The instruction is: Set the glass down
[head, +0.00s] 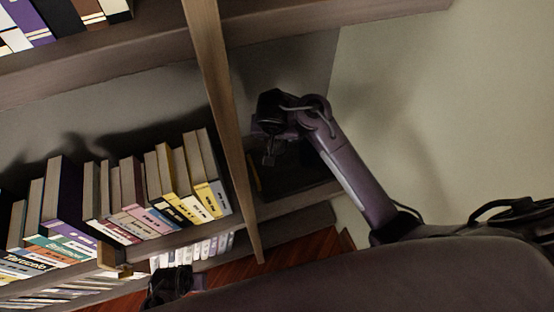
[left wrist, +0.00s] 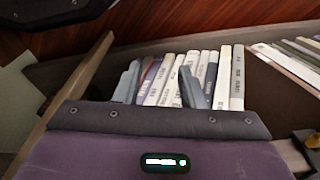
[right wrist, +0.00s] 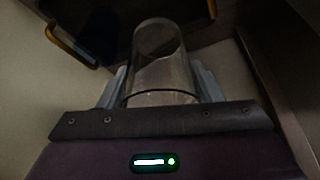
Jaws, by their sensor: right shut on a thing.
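A clear, empty-looking glass (right wrist: 160,62) sits between the fingers of my right gripper (right wrist: 158,90) in the right wrist view. The right gripper is shut on it. In the head view my right gripper (head: 270,158) is inside the narrow shelf bay right of the upright board; the glass is too dark to make out there. My left gripper (left wrist: 160,85) is open and empty, facing a row of books in the left wrist view. In the head view only part of it shows at the bottom edge.
A dark tray (right wrist: 105,18) with gold handles lies beyond the glass; whether they touch is unclear. An upright wooden board (head: 222,120) bounds the bay on the left. Books (head: 150,195) fill the shelf beside it. A pale wall (head: 450,110) stands at right.

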